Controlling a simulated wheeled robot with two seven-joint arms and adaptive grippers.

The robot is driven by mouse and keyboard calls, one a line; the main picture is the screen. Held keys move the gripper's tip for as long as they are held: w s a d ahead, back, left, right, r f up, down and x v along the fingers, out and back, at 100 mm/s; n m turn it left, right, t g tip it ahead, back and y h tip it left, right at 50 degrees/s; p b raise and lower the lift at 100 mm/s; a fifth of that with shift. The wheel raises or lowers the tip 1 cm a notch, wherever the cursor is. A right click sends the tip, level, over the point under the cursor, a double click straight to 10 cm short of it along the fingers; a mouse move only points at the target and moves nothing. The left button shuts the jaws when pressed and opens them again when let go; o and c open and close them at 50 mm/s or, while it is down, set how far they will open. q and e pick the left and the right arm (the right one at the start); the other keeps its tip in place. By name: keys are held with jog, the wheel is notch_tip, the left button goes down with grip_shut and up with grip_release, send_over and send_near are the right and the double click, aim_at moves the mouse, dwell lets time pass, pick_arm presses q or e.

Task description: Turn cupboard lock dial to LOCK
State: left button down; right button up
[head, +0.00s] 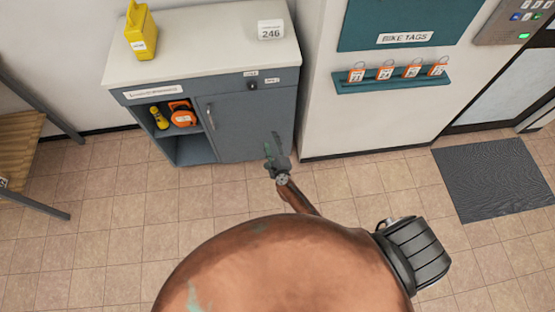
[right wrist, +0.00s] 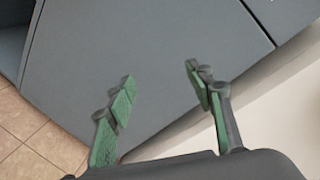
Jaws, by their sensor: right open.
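The grey cupboard (head: 262,120) stands against the wall, its door shut beside an open shelf section. The lock dial (head: 252,86) is a small dark spot near the door's top, close to two small white labels (head: 272,80). Their text and the dial's setting are too small to read. My right gripper (head: 273,150) is in front of the door's lower right part, below the dial and apart from it. In the right wrist view the green-padded fingers (right wrist: 158,88) are open and empty, facing the grey door panel (right wrist: 150,40). The dial is out of that view. My left gripper is not in view.
A yellow container (head: 141,32) and a white 246 sign (head: 271,30) stand on the cupboard top. The open shelf holds a yellow torch (head: 160,118) and an orange item (head: 182,114). A bike-tag rack (head: 392,80) is at right. The tiled floor in front is clear.

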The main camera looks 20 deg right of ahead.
jog(key=s+f+n+g+y, duration=0.1)
jog(key=s+f+n, duration=0.4)
jog(key=f, duration=0.3)
jog(key=shift+s+d, duration=0.25)
jog(key=shift+d, duration=0.1)
jog(key=s+d+f+n+g+y, duration=0.15)
jog(key=s+f+n+g, duration=0.4)
jog(key=s+f, duration=0.7)
jog(key=s+d+f+n+g+y, duration=0.1)
jog(key=s+d+f+n+g, duration=0.1)
jog(key=s+f+n, duration=1.05)
jog(key=s+d+f+n+g, duration=0.1)
jog(key=s+g, duration=0.1)
jog(key=s, duration=0.9)
jog(key=s+d+f+n+g+h, duration=0.1)
jog(key=s+d+f+n+g, duration=0.1)
jog(key=s, duration=0.9)
jog(key=s+d+f+n+g, duration=0.1)
jog(key=s+d+g, duration=0.1)
jog(key=s, duration=0.9)
jog(key=shift+s+d+f+n+g+p, duration=0.15)
jog(key=shift+s+d+n+g+p, duration=0.2)
jog(key=shift+g, duration=0.3)
jog(key=shift+a+h, duration=0.1)
jog(key=shift+h, duration=0.15)
